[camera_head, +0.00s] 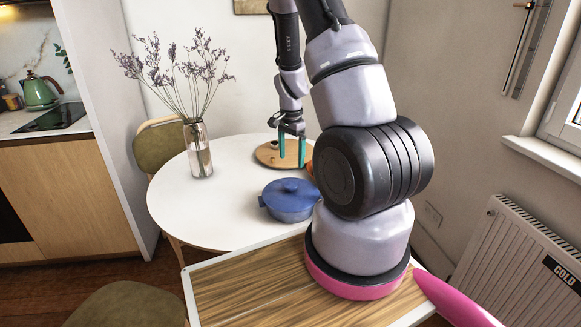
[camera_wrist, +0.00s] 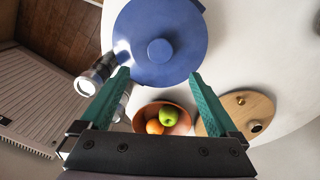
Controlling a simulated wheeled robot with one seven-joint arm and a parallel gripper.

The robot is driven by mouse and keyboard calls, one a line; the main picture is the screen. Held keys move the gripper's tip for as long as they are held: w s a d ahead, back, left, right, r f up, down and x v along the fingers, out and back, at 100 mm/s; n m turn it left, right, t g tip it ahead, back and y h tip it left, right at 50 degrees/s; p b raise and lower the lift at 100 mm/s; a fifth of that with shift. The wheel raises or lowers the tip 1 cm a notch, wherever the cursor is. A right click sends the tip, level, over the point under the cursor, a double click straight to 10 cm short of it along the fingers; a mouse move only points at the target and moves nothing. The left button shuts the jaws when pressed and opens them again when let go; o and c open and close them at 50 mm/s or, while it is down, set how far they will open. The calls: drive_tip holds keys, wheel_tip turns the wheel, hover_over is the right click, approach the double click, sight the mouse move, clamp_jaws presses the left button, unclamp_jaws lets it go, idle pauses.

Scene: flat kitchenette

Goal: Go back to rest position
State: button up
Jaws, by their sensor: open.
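My gripper (camera_head: 291,151) is open and empty, with its green fingers pointing down above the round white table (camera_head: 231,162). In the wrist view my gripper (camera_wrist: 158,80) has its fingers spread wide, with nothing held between them. A blue lidded pot (camera_head: 289,200) stands on the table, nearer to my body than the gripper. The pot (camera_wrist: 160,45) also shows in the wrist view beyond the fingertips.
A round wooden board (camera_head: 268,154) lies behind the gripper. An orange bowl (camera_wrist: 176,108) holds a green apple (camera_wrist: 168,117) and an orange fruit (camera_wrist: 154,127). A tall glass vase (camera_head: 198,150) with dried flowers stands left. A radiator (camera_head: 515,265) is at right.

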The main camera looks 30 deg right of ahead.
drive_tip(key=s+a+r+n+t+y, duration=0.1)
drive_tip(key=s+a+r+n, duration=0.15)
drive_tip(key=r, duration=0.55)
drive_tip(key=s+a+r+n+t, duration=0.1)
drive_tip(key=a+r, duration=0.2)
drive_tip(key=r, duration=0.4)
drive_tip(key=s+a+r+n+t+y, duration=0.1)
drive_tip(key=a+r+t, duration=0.15)
drive_tip(key=r, duration=0.55)
drive_tip(key=s+a+r+n+t, duration=0.1)
drive_tip(key=s+a+r+n, duration=0.1)
drive_tip(key=s+r, duration=0.4)
drive_tip(key=s+a+r+n+t, duration=0.1)
drive_tip(key=s+a+r+n, duration=0.2)
drive_tip(key=s+r, duration=0.3)
drive_tip(key=s, duration=0.3)
drive_tip(key=shift+a+r+n+t, duration=0.25)
drive_tip(key=shift+a+n+t, duration=0.05)
drive_tip(key=shift+n+t, duration=0.05)
drive_tip(key=shift+s, duration=0.1)
